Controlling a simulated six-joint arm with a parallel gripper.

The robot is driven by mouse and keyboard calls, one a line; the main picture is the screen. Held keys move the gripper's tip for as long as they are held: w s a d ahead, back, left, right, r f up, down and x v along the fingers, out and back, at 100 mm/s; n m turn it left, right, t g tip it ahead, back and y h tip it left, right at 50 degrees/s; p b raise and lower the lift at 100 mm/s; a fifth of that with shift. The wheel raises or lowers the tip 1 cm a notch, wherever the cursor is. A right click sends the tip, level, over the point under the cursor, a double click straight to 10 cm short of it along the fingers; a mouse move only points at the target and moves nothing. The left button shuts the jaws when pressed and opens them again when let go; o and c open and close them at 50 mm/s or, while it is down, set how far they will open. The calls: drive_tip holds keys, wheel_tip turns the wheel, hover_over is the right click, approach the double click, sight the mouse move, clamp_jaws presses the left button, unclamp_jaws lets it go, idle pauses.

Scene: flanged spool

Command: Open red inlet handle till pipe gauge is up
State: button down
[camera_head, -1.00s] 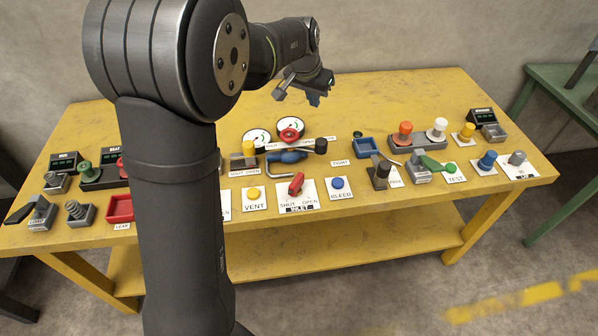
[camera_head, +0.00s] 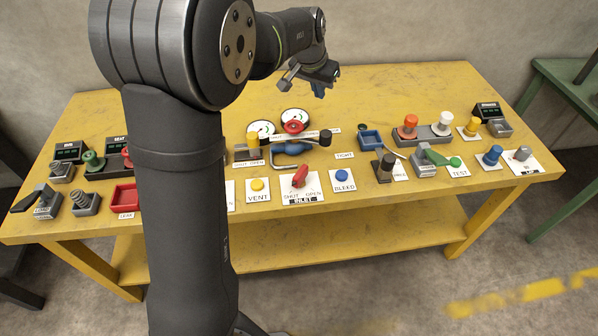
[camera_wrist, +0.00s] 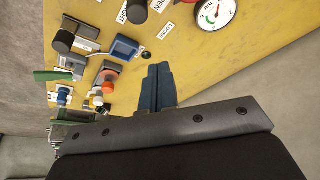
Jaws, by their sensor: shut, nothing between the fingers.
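The red inlet handle (camera_head: 300,177) stands on a white plate marked SHUT, OPEN and INLET near the table's front edge. It is tilted slightly, and its exact setting is unclear. Two round white gauges show farther back, a left one (camera_head: 262,128) and a right one (camera_head: 294,115) partly covered by a red knob. One gauge (camera_wrist: 214,12) shows in the wrist view with a green and red scale; I cannot tell which of the two it is. My gripper (camera_head: 320,92) is shut and empty, raised over the table's back part, well away from the handle. Its blue fingers (camera_wrist: 158,85) touch each other.
A yellow VENT button (camera_head: 258,185) and a blue BLEED button (camera_head: 344,176) flank the inlet plate. Behind it are a blue-bodied valve (camera_head: 292,149) and a black knob (camera_head: 325,138). Knobs and levers crowd both sides. The table's back right (camera_head: 420,85) is clear.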

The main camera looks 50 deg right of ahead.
drive_tip(key=c, duration=2.1)
unclamp_jaws()
drive_tip(key=o, duration=0.8)
drive_tip(key=shift+y, duration=0.8)
drive_tip(key=a, duration=0.1)
drive_tip(key=s+a, duration=0.1)
drive_tip(key=a, duration=0.1)
drive_tip(key=a+f, duration=0.1)
drive_tip(key=shift+s+a+f, duration=0.1)
drive_tip(key=shift+s+a, duration=0.1)
drive_tip(key=shift+a, duration=0.15)
drive_tip(key=shift+c, duration=0.2)
drive_tip(key=y, duration=0.3)
approach(300, 172)
wheel_tip(300, 172, down, 9)
drive_tip(key=shift+w+a+f, duration=0.1)
drive_tip(key=shift+f, duration=0.9)
drive_tip(key=shift+c, duration=0.2)
clamp_jaws()
